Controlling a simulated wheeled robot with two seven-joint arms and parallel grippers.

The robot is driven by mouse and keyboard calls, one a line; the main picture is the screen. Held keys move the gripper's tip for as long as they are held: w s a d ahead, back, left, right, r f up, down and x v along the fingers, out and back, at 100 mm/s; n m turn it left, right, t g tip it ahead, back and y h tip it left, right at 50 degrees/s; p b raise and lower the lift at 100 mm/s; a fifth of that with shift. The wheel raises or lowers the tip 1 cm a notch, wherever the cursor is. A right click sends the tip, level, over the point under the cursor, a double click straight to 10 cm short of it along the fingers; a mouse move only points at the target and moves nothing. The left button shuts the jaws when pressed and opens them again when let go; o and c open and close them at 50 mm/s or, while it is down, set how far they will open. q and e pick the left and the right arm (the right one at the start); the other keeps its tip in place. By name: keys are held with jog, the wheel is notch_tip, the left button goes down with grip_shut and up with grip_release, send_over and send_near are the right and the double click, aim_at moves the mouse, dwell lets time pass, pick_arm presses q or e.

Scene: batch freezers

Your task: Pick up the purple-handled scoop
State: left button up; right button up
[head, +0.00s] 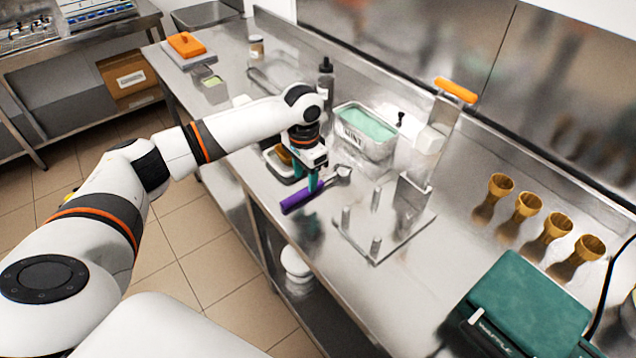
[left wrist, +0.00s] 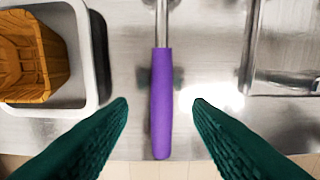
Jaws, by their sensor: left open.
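The purple-handled scoop (head: 302,196) lies on the steel counter near its front edge, its metal head pointing toward the back right. In the left wrist view its purple handle (left wrist: 161,105) runs up and down between my two green fingertips, with clear space on both sides. The metal shaft continues out of the top of that view. My left gripper (head: 314,182) is open and sits over the handle in the head view. It also shows in the left wrist view (left wrist: 160,103), with nothing gripped. My right gripper is not in view.
A white tray (left wrist: 90,100) with a brown ribbed item (left wrist: 32,58) lies left of the scoop. A clear stand (head: 372,250) is to the right. A tub (head: 366,142) of mint stands behind. Several wafer cones (head: 527,206) and a green case (head: 525,305) are further right.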

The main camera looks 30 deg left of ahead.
aim_at(306, 188)
pick_arm(q)
jog(key=shift+f+p, duration=0.4)
jog(key=shift+f, duration=1.65)
grip_shut()
jog(key=shift+r, duration=0.1)
